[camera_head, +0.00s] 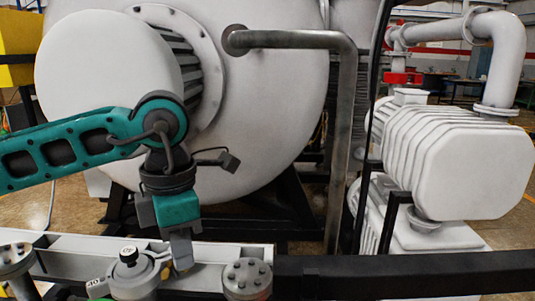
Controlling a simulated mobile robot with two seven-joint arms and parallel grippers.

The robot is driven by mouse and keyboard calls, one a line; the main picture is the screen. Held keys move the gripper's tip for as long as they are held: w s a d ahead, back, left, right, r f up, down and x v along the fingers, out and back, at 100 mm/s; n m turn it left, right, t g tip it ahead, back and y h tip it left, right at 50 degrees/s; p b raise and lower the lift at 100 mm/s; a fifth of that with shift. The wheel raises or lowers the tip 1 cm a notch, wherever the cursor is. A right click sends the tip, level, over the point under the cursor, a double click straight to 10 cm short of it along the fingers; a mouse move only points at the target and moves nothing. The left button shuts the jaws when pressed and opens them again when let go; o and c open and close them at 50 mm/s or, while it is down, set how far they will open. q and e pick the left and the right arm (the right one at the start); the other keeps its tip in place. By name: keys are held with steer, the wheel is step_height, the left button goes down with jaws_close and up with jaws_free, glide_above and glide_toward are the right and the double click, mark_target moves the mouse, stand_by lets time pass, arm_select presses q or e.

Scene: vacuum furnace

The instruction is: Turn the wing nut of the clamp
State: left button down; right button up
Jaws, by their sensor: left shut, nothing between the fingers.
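My left gripper (182,262) hangs down from the teal arm that comes in from the left. Its fingers are shut with nothing between them. Their tips are just right of a grey clamp (135,277) around a round fitting at the bottom left. A small brownish part beside the tips may be the wing nut; it is too small and partly covered to be sure. I cannot tell whether the fingertips touch it. A dark cap (128,254) with white markings sits on top of the fitting. My right gripper is not in view.
A bolted flange (247,279) stands close on the right of the clamp, and another (15,258) at the far left. A dark rail (400,274) runs along the front right. The big white furnace vessel (270,120) fills the back, with a bent grey pipe (342,150).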

arm_select(q)
step_height(320, 180, up, 8)
steer(key=p, duration=0.5)
stand_by(0.4)
